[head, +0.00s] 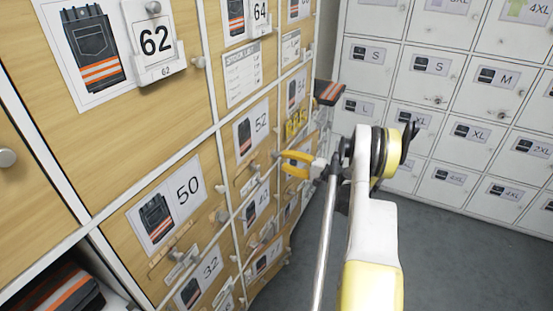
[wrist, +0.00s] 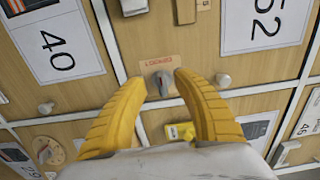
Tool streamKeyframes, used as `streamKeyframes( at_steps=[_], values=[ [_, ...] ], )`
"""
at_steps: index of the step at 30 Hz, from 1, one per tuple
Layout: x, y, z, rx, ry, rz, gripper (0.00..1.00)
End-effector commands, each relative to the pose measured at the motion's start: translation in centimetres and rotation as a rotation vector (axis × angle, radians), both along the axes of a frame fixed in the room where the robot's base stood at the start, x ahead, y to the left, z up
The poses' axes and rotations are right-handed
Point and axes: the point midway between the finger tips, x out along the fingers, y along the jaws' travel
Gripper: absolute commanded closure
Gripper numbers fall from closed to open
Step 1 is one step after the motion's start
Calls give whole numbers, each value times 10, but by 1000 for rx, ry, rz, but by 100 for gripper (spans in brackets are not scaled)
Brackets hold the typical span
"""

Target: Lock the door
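My gripper (wrist: 163,88) has two yellow ribbed fingers, spread apart. In the wrist view its tips lie on either side of a small grey turn-latch (wrist: 162,80) on a tan plate with red lettering (wrist: 160,63), on a wooden locker door. I cannot tell whether the fingers touch the latch. In the head view my gripper (head: 298,165) is close to the wooden locker front, and the latch cannot be made out there. A door labelled 40 (wrist: 90,45) is to the left, and a 52 label (wrist: 262,22) is at the upper right.
White round knobs (wrist: 223,80) stick out around the latch. A yellow item (wrist: 180,131) shows between the fingers, below the latch. In the head view, white lockers (head: 460,75) stand at the right, with clear grey floor (head: 450,250) before them.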

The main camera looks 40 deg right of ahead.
Motion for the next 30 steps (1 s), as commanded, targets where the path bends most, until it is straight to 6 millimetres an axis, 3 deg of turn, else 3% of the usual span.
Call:
streamKeyframes(
  at_steps=[6,12,30],
  values=[
    [-45,-19,0,0,0,-3,65],
    [-67,-28,0,0,0,-1,65],
    [-71,-29,0,0,0,0,65]
  ],
)
